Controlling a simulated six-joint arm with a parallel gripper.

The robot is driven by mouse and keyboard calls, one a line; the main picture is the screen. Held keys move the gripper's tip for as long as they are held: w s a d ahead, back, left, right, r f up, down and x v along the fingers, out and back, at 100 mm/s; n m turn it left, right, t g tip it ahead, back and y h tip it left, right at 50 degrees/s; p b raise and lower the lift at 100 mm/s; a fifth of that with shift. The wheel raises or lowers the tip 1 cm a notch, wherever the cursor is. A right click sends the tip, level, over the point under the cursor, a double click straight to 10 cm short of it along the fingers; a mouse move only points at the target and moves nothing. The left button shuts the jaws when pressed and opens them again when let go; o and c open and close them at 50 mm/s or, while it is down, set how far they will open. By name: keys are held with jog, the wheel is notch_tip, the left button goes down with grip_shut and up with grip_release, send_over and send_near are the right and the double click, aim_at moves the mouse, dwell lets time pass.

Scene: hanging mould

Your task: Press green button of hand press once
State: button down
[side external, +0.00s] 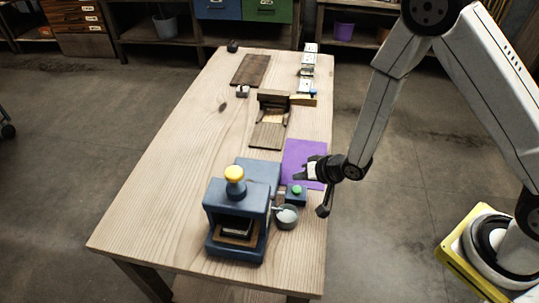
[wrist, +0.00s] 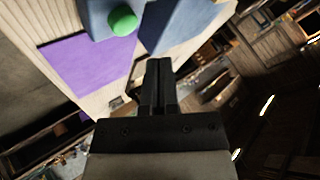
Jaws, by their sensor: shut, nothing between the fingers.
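The blue hand press (side external: 238,200) stands at the near end of the wooden table, with a yellow knob (side external: 235,174) on top. The green button (side external: 296,189) sits on a small blue box (side external: 296,199) at the press's right. The button also shows at the top of the wrist view (wrist: 123,22), uncovered. My gripper (side external: 300,175) is shut and empty, close to the button and just beyond it in the side view. In the wrist view my shut fingers (wrist: 158,66) lie below and right of the button, apart from it in the picture. Their exact height is unclear.
A purple mat (side external: 304,152) lies behind the button box. A grey cup (side external: 287,216) stands in front of it. A wooden fixture (side external: 270,120) and a dark board (side external: 250,70) are farther back. The table's left side is clear.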

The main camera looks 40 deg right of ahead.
jog(key=shift+r, duration=1.35)
jog(key=shift+d+r, duration=0.1)
jog(key=s+d+r+n+g+h, duration=0.3)
jog(key=s+d+r+g, duration=0.3)
jog(key=s+d+r, duration=0.3)
jog(key=s+r+n, duration=0.1)
jog(key=s+r, duration=0.2)
jog(key=s, duration=0.1)
jog(key=shift+s+n, duration=0.25)
jog(key=shift+n, duration=0.15)
